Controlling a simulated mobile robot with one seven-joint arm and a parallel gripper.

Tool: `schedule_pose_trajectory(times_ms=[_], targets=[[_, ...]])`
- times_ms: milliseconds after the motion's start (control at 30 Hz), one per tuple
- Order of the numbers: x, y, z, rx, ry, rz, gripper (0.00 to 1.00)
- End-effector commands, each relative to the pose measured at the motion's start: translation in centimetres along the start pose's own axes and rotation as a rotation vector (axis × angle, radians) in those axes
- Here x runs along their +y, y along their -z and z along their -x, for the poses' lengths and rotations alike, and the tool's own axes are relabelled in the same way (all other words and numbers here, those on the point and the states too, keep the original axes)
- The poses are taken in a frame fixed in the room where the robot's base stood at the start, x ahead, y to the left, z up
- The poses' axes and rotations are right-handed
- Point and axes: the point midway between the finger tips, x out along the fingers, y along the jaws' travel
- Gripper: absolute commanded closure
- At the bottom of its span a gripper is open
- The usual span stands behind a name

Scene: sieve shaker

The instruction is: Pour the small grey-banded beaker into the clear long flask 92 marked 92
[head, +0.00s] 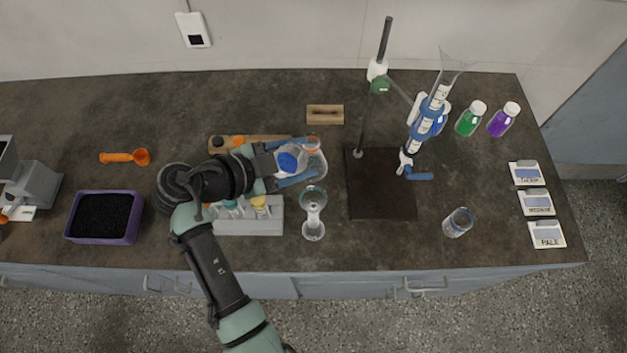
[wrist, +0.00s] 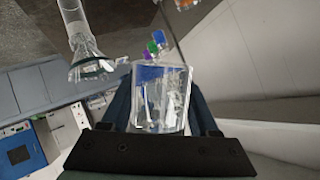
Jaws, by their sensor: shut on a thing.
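My gripper (head: 306,160) is shut on a small clear beaker (head: 289,160) with a blue patch. In the wrist view the beaker (wrist: 160,98) sits between the two fingers; I cannot make out a grey band. It is held above the bench, and its tilt is hard to tell. A clear glass vessel with a long neck and flared base (head: 313,213) stands in front of the gripper; it also shows at the upper left of the wrist view (wrist: 86,48). No number 92 is readable on it. Another clear vessel with an orange band (head: 314,150) is partly hidden beside the fingers.
A stand (head: 381,190) with a clamped column and glass funnel rises to the right. A clear beaker (head: 458,222) stands right of it, with green (head: 470,118) and purple (head: 503,119) bottles behind. A rack of vials (head: 272,226) sits under my arm.

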Motion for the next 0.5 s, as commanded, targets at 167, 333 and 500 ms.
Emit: schedule_pose_trajectory(times_ms=[167, 333, 500], targets=[[0.4, 0.8, 0.1, -0.034, 0.03, -0.076, 0.96], [0.6, 1.3, 0.2, -0.067, 0.062, -0.149, 0.96], [0.5, 1.6, 0.4, -0.099, 0.091, -0.221, 0.96]])
